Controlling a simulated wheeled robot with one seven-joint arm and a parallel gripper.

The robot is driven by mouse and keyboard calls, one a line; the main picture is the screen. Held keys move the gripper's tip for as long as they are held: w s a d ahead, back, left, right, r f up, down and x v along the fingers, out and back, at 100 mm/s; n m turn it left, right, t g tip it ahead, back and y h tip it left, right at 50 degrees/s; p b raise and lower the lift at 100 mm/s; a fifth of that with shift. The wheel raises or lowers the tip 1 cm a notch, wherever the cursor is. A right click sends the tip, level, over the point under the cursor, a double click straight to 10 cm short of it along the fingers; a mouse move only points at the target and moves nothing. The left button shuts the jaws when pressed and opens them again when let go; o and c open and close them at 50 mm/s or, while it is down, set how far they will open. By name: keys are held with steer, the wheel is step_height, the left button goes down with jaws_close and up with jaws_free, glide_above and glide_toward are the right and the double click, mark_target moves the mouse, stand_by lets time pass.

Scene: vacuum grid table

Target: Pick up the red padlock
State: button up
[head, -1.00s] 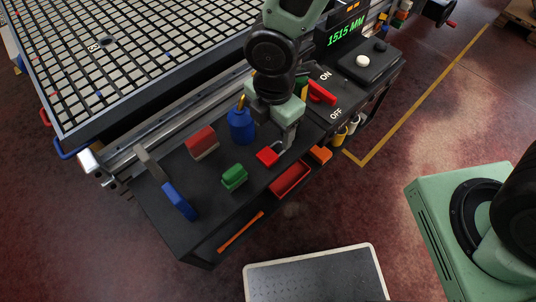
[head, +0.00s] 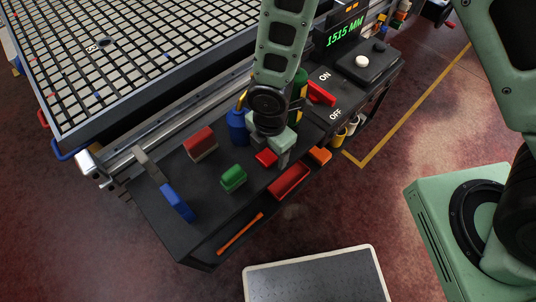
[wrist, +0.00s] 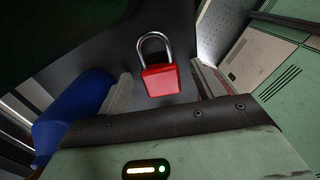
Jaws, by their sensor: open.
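The red padlock (head: 265,158) lies on the dark shelf beside the vacuum table, partly covered by my gripper (head: 279,156) in the head view. In the wrist view, the padlock (wrist: 159,82) shows a red body and a silver shackle pointing away from my gripper. My gripper (wrist: 162,80) is open, with one pale finger on each side of the padlock. The fingers appear apart from the padlock. Their exact height above the shelf is hard to tell.
A red lever (head: 320,93) is at the ON/OFF panel. A red bin (head: 290,180) sits below the edge.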

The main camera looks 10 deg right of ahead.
steer(key=c, duration=1.2)
steer(key=shift+o, duration=0.2)
steer(key=shift+r, duration=0.15)
